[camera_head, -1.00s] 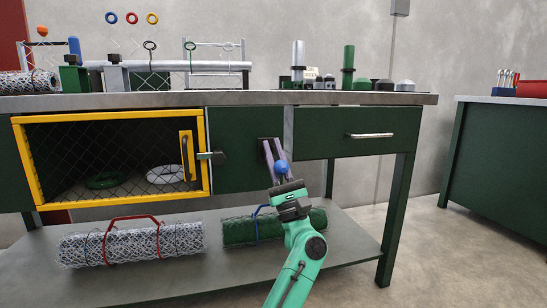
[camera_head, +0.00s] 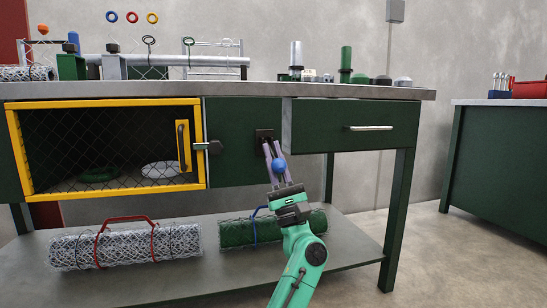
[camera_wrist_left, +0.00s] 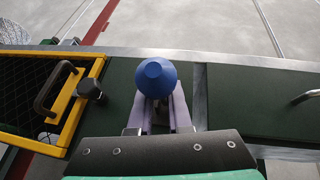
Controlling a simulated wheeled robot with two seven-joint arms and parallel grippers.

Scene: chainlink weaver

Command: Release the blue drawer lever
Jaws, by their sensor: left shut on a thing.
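The blue drawer lever shows as a round blue knob (camera_head: 279,166) in front of a small black plate (camera_head: 264,135) on the dark green panel, left of the drawer. My left gripper (camera_head: 272,151) comes up from below, its two pale purple fingers shut on the lever around the knob. In the left wrist view the blue knob (camera_wrist_left: 157,77) stands over the fingers and hides the lever's stem and part of the grip. The green drawer (camera_head: 355,126) with its silver handle is right of the lever. My right gripper is in neither view.
A yellow-framed mesh door (camera_head: 202,120) with a dark latch (camera_head: 209,147) is to the left. Mesh rolls with a red handle (camera_head: 126,246) and a blue handle (camera_head: 254,229) lie on the lower shelf (camera_head: 345,240). Floor at the right is clear.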

